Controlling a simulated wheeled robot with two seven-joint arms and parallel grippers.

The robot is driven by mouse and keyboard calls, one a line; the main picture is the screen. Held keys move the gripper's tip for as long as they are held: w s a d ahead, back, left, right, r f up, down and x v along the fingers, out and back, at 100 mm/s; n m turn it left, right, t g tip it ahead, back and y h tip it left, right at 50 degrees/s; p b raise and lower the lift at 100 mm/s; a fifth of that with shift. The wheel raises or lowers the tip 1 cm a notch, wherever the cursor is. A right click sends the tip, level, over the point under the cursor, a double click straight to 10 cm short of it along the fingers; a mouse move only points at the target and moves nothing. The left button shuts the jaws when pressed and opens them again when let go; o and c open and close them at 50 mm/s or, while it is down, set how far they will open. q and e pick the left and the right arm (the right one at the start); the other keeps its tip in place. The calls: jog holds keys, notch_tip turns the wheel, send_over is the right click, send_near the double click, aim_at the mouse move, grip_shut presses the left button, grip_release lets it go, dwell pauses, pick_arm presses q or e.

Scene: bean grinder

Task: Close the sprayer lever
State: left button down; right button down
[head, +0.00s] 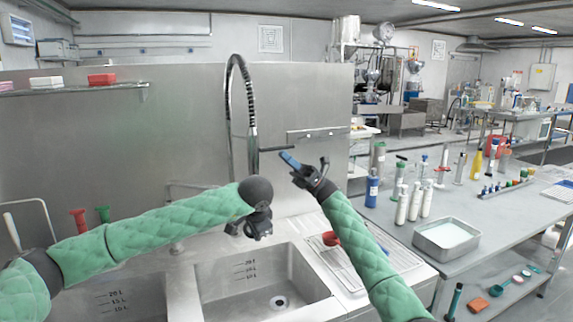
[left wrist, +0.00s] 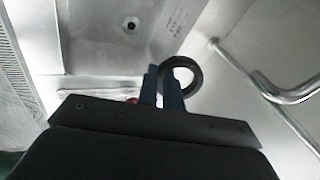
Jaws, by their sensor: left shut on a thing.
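The sprayer hose (head: 231,90) rises in a coiled black arch behind the sink. A thin dark bar (head: 277,149), which may be the lever, sticks out right from its upright pipe. My left gripper (head: 259,228) is low by the faucet, its fingers mostly hidden by my wrist. In the left wrist view its blue fingers (left wrist: 162,88) are shut on a dark ring-shaped part (left wrist: 183,66), seemingly of the sprayer. My right gripper (head: 291,160) is just below the bar's right end, a blue finger pointing up-left. Contact with the bar and its jaw gap are unclear.
The steel sink basin (head: 265,282) lies below my arms. A red cup (head: 331,238) stands on the drainboard. The right table holds a blue bottle (head: 372,188), white bottles (head: 414,202) and a metal tray (head: 447,250). A bent metal pipe (left wrist: 290,97) is near the left gripper.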

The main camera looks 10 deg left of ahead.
jog(key=shift+r, duration=0.65)
jog(key=shift+w+d, duration=0.1)
jog(key=w+d+f, duration=0.2)
jog(key=d+f, duration=0.5)
jog(key=f, duration=0.5)
jog(key=shift+w, duration=0.2)
pick_arm(q)
jog(key=shift+s, duration=0.1)
